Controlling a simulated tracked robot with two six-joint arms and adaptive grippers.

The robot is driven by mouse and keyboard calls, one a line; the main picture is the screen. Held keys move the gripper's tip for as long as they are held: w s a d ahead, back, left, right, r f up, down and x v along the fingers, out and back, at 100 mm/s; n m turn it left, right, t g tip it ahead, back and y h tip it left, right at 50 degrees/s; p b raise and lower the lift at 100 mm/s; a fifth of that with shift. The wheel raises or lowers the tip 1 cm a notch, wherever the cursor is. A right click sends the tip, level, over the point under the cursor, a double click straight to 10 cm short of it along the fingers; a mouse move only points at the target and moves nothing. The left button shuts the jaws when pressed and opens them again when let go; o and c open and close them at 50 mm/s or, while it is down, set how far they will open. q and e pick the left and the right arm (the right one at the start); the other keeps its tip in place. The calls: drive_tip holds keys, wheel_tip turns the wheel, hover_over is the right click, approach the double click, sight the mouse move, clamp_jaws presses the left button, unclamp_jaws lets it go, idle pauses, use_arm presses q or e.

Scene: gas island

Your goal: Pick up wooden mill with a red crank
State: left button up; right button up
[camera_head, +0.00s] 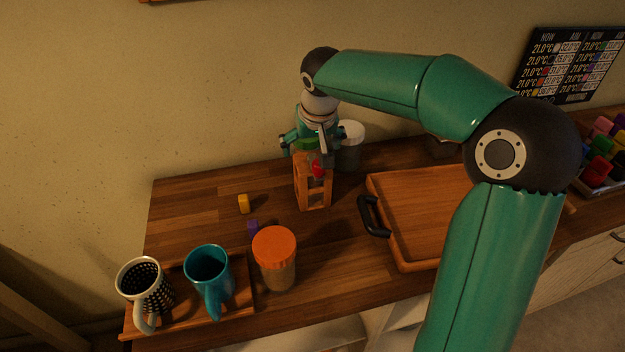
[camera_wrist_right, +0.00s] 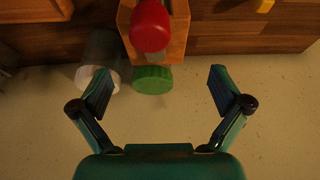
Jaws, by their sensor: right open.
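The wooden mill (camera_head: 314,190) stands upright near the back of the wooden counter, with its red crank knob (camera_head: 318,169) on the front side. In the right wrist view, the mill (camera_wrist_right: 175,45) shows at the top centre with the red knob (camera_wrist_right: 150,26) large in front of it. My right gripper (camera_head: 310,150) is open and comes down from above at the mill's top. In the wrist view its two fingers (camera_wrist_right: 160,90) are spread wide, and the mill lies beyond their tips. My left gripper is in neither view.
A white-lidded jar (camera_head: 350,135) stands close to the right of the mill. A tray (camera_head: 420,215), an orange-lidded jar (camera_head: 275,255), a teal mug (camera_head: 208,275), a dotted mug (camera_head: 143,290) and small blocks (camera_head: 243,204) occupy the counter.

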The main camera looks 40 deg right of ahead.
sight(313, 157)
drive_tip(key=shift+s+p+x, duration=0.2)
drive_tip(key=shift+x, duration=1.2)
drive_tip(key=shift+s+p+x, duration=0.2)
drive_tip(key=shift+x, duration=1.25)
drive_tip(key=shift+d, duration=0.15)
drive_tip(key=c, duration=1.7)
